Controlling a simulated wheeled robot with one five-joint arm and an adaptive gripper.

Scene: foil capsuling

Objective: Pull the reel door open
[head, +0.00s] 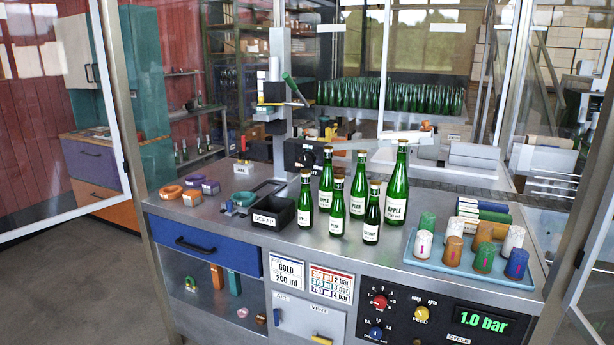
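No part is marked as the reel door, and I cannot tell which panel it is. A small grey front panel (308,322) with AIR and VENT labels looks closed. A yellow handle (322,340) shows at its lower edge. A blue drawer front (205,245) with a dark handle sits shut to its left. Framed clear panels stand at the left (52,120) and right (597,240) of the machine; both look swung outward. My gripper is not in view.
Several green bottles (337,208) stand on the steel worktop beside a black SCRAP bin (272,214). A blue tray (470,275) at the right holds coloured capsules. The control panel (440,312) reads 1.0 bar. Open floor (80,285) lies at lower left.

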